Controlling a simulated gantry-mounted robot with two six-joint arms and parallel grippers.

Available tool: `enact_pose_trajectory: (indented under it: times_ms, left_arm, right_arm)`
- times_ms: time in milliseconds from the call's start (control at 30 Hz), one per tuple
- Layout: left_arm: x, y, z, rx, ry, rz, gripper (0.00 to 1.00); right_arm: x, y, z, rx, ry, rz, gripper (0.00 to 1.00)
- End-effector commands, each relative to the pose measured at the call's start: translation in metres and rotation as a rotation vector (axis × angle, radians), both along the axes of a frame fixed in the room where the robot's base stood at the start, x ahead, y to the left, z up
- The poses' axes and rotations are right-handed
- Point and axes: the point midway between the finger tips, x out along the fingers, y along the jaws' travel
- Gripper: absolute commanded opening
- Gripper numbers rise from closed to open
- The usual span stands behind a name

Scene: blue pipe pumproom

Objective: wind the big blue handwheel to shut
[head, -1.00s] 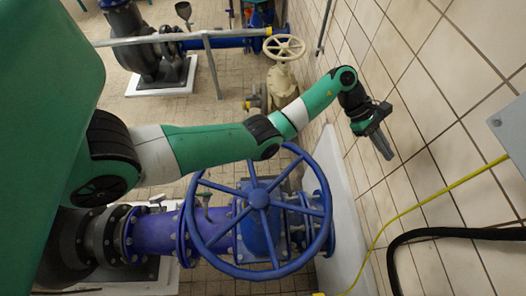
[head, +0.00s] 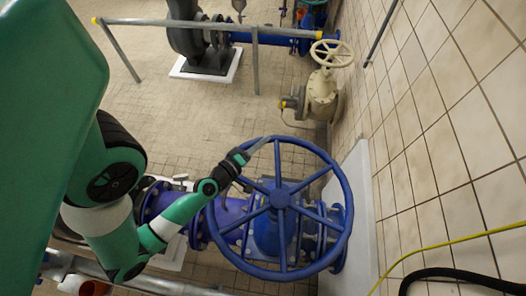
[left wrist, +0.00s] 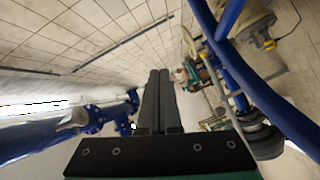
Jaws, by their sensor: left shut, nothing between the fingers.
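The big blue handwheel (head: 280,198) stands on a blue valve in the head view, its spokes and most of its rim visible. My left gripper (head: 258,145) is at the upper left of the rim, with its fingers pointing up and right. In the left wrist view the fingers (left wrist: 160,85) are shut together with nothing between them. The wheel's blue rim (left wrist: 250,80) curves past on the right there, apart from the fingers in the picture. In the head view I cannot tell whether the gripper touches the rim. My right gripper is not in view.
A beige valve with a small handwheel (head: 331,54) stands behind. A grey rail (head: 180,22) crosses the back left. The tiled wall (head: 440,130) rises on the right, with a yellow cable (head: 440,244) and a black hose.

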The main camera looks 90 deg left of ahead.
Motion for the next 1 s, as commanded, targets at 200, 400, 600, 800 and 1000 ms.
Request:
enact_pose_trajectory:
  times_ms: [200, 400, 600, 800, 1000]
  left_arm:
    - [-0.072, -0.048, -0.05, -0.157, 0.127, 0.076, 0.0]
    - [-0.077, -0.048, -0.053, -0.167, 0.136, 0.091, 0.0]
    - [-0.062, -0.033, -0.055, -0.164, 0.136, 0.089, 0.0]
    - [-0.035, -0.003, -0.071, -0.163, 0.136, 0.09, 0.0]
    - [-0.006, 0.023, -0.085, -0.164, 0.137, 0.084, 0.0]
  right_arm:
    - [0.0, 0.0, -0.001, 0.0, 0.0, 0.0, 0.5]
    - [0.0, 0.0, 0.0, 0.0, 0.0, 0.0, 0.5]
    - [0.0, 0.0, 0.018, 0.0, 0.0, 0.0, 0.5]
    - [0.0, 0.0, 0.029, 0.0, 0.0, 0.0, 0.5]
    - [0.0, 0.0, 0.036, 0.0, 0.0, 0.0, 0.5]
